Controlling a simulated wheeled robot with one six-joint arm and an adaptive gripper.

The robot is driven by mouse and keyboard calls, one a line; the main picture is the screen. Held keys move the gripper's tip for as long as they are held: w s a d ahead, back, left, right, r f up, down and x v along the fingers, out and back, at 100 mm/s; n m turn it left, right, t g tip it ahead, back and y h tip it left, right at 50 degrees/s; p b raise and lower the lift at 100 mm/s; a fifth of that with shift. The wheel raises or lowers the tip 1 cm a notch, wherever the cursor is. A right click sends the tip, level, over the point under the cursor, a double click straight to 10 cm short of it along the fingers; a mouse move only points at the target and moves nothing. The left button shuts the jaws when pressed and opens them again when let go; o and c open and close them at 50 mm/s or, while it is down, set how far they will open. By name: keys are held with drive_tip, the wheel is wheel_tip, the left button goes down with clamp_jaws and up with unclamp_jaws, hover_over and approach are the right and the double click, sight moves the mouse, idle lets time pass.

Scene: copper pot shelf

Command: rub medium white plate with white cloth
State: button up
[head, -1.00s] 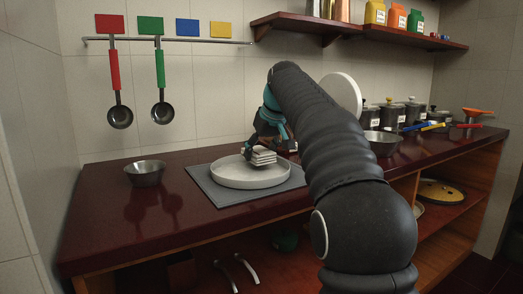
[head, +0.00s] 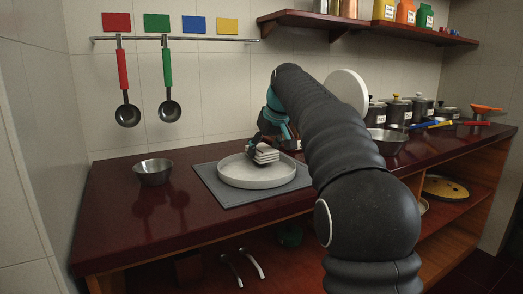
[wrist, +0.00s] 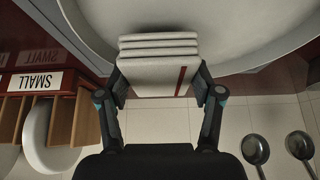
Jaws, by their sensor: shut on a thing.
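The medium white plate (head: 232,176) lies flat on a grey mat (head: 212,196) on the dark red counter. It also shows in the wrist view as a broad pale surface (wrist: 250,25) at the top. My gripper (head: 258,146) is shut on the folded white cloth (head: 266,155), over the right back part of the plate. In the wrist view the cloth (wrist: 158,62) is a layered block with a red stripe between both fingers. Its far end is against or just over the plate; I cannot tell whether they touch.
A metal bowl (head: 153,172) stands left of the mat. A large white disc (head: 346,92) stands upright behind my arm. Pots (head: 398,110) and a pan (head: 387,140) stand at the right. Ladles (head: 127,115) hang on the wall. The counter's front left is clear.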

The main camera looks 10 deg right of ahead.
drive_tip(key=shift+s+d+f+b, duration=0.1)
drive_tip(key=shift+s+d+b, duration=0.1)
drive_tip(key=shift+s, duration=0.25)
drive_tip(key=shift+s+d+f+b, duration=0.1)
drive_tip(key=shift+s+d, duration=0.05)
drive_tip(key=shift+s, duration=0.3)
drive_tip(key=shift+r+p, duration=1.1)
drive_tip(key=shift+r, duration=2.05)
drive_tip(key=shift+w+r, duration=0.15)
drive_tip(key=shift+r, duration=1.35)
